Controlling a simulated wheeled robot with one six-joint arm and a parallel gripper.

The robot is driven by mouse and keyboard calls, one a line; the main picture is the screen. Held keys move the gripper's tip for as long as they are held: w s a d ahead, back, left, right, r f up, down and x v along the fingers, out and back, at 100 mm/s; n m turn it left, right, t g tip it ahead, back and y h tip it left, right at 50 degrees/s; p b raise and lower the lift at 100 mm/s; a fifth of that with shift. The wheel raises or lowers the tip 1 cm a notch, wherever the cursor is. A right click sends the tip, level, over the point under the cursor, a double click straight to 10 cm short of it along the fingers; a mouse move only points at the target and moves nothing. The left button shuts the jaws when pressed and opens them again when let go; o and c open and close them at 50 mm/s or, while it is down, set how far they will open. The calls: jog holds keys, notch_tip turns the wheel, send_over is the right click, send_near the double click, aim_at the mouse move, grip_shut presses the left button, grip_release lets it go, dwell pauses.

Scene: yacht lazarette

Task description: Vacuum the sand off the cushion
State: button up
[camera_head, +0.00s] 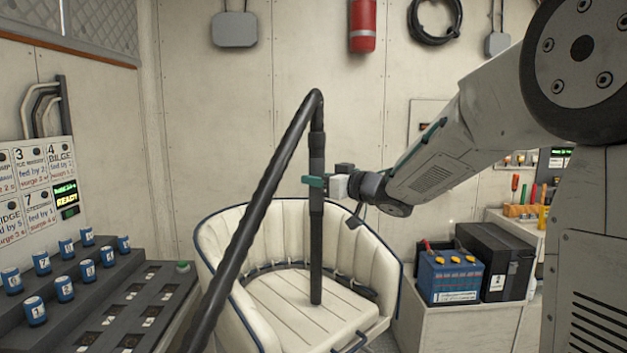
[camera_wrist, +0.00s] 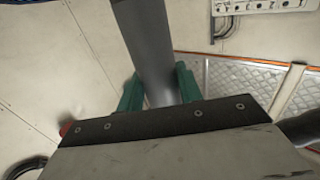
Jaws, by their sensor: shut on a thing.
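My gripper (camera_head: 317,184) is shut on the upright black vacuum wand (camera_head: 317,235). In the wrist view the grey tube of the wand (camera_wrist: 150,50) runs between the green fingers of my gripper (camera_wrist: 160,90). The wand's lower end meets, or hangs just over, the white slatted seat cushion (camera_head: 275,300); I cannot tell which. A thick black hose (camera_head: 262,195) bends over from the wand's top and runs down to the lower left. The cushion lies in a cream padded tub seat with dark blue piping. I cannot make out any sand on it.
A control panel (camera_head: 35,190) and a stepped console with several blue numbered cylinders (camera_head: 35,310) stand at the left. A blue battery (camera_head: 449,277) and a black box (camera_head: 497,262) sit on a white locker at the right. A fire extinguisher (camera_head: 362,25) hangs on the back wall.

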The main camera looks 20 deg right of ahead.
jog(key=shift+s+d+r, duration=0.15)
jog(key=shift+s+d, duration=1.1)
jog(key=shift+d, duration=0.25)
dwell(0.3)
jog(key=shift+a, duration=0.15)
jog(key=shift+s+a, duration=0.15)
jog(key=shift+a, duration=0.85)
jog(key=shift+s+a, duration=0.1)
jog(key=shift+a, duration=0.85)
notch_tip(320, 180, up, 8)
dwell(0.9)
dwell(0.3)
